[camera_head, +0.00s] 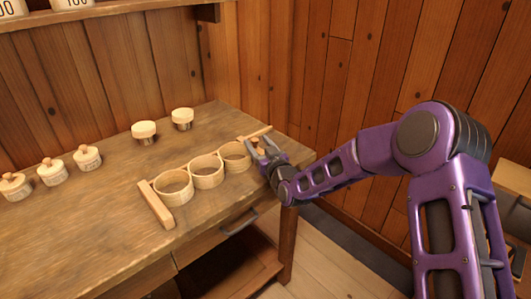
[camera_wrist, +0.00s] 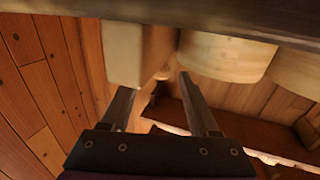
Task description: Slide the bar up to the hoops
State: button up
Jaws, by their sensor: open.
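Three pale wooden hoops (camera_head: 206,171) stand in a row on the table, touching or nearly so. One wooden bar (camera_head: 157,204) lies across the near-left end of the row, close to the first hoop. Another bar (camera_head: 262,131) shows at the far-right end, partly hidden by my gripper. My gripper (camera_head: 261,149) is open, low at the table's right edge, beside the far-right hoop and this bar. In the wrist view, my gripper's fingers (camera_wrist: 160,84) are apart below a pale block end (camera_wrist: 125,55), with round hoop sides (camera_wrist: 225,55) to its right. Contact cannot be told.
Several knobbed lidded jars (camera_head: 52,171) stand at the left of the table (camera_head: 110,225). Two pale-topped pots (camera_head: 144,132) stand toward the back. A wooden wall rises behind and right. A drawer with a handle (camera_head: 238,221) is below the front edge.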

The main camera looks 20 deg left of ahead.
jog(key=v, duration=1.7)
jog(key=shift+s, duration=0.1)
